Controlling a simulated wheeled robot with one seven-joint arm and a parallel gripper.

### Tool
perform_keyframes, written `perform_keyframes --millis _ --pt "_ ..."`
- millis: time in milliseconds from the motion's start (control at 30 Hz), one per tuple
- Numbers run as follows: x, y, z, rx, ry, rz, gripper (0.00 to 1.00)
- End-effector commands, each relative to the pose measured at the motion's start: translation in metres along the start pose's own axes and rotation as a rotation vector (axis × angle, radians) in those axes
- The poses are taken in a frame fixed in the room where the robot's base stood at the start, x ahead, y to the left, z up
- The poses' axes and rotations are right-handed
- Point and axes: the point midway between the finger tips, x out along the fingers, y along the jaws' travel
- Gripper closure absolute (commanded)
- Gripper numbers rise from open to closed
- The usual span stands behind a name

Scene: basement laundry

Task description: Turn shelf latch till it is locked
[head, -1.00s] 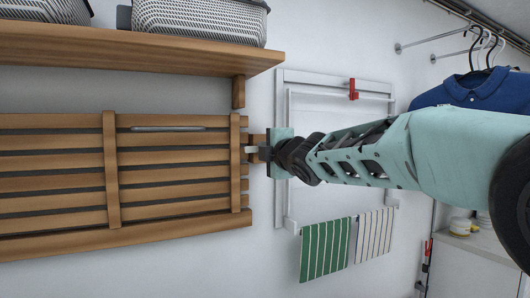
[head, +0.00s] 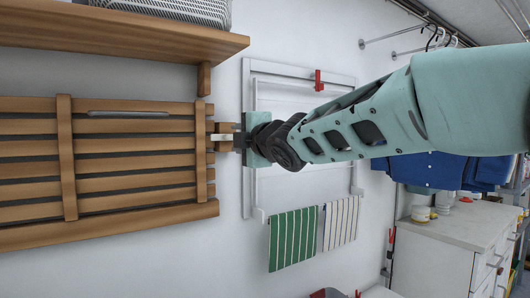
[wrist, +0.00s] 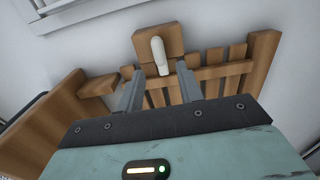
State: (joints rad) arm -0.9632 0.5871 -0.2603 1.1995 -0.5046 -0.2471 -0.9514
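The shelf latch is a pale lever (head: 221,138) on a small wooden block at the right end of the slatted wooden shelf (head: 120,212). In the wrist view the latch (wrist: 160,55) extends from its wooden block (wrist: 145,44) toward the shelf edge; whether its tip overlaps the shelf is unclear. My gripper (head: 238,140) is at the latch from the right in the head view. In the wrist view my gripper (wrist: 158,82) has its two grey fingers apart, with the latch's tip in the gap between them. Contact with either finger cannot be made out.
A fixed wooden shelf (head: 130,34) with a basket (head: 180,10) is above. A white wall rack (head: 300,75) with a red clip (head: 318,80) and striped cloths (head: 294,240) is behind my arm. Blue clothing (head: 430,170) and a white cabinet (head: 450,235) are at the right.

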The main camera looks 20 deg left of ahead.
Motion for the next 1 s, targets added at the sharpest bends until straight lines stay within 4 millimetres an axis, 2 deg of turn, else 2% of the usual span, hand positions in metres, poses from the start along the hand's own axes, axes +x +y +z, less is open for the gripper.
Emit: perform_keyframes --millis 33,300,500,700,1000 --pt "-0.011 -0.004 0.0 0.001 0.0 0.002 0.64" --pt "-0.067 -0.004 0.0 0.003 0.0 0.002 0.64" --pt "-0.102 -0.003 0.0 0.002 0.001 0.002 0.64" --pt "-0.121 -0.001 0.0 0.001 0.0 0.001 0.64" --pt "-0.124 -0.001 0.0 0.0 0.0 0.0 0.64"
